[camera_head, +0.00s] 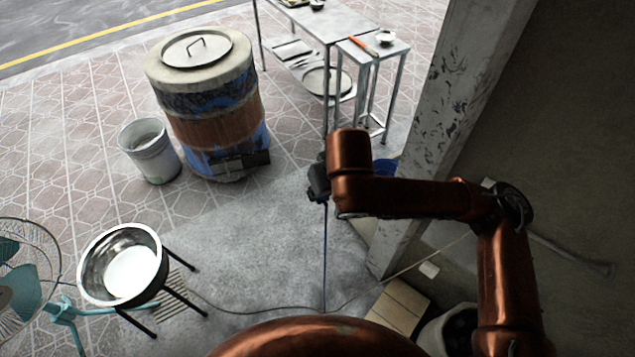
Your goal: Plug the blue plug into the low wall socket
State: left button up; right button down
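My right arm comes in from the right, and its dark gripper (318,182) is partly hidden behind the copper wrist. The fingers are too small and covered to show whether they are open or shut. A thin dark-blue cord (324,250) runs from just below this gripper down to the floor. I cannot make out the blue plug; it may be hidden at the gripper. A small white plate (429,270), possibly the low wall socket, is low at the right beside the pillar, apart from the gripper. My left gripper is out of view.
A barrel oven (207,105) and metal bucket (150,150) stand at the back left. A steel bowl on a stand (123,265) and a fan (25,275) are front left. A pillar (450,100) and cardboard box (399,305) are right. A cable (250,312) crosses the floor.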

jog(key=s+d+f+n+g+y, duration=0.2)
jog(key=f+n, duration=0.6)
jog(key=n, duration=0.4)
jog(key=shift+s+d+g+y, duration=0.2)
jog(key=shift+d+g+y, duration=0.2)
jog(key=shift+d+g, duration=0.5)
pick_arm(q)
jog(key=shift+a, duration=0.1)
pick_arm(e)
jog(key=shift+d+f, duration=0.1)
jog(key=shift+f, duration=0.05)
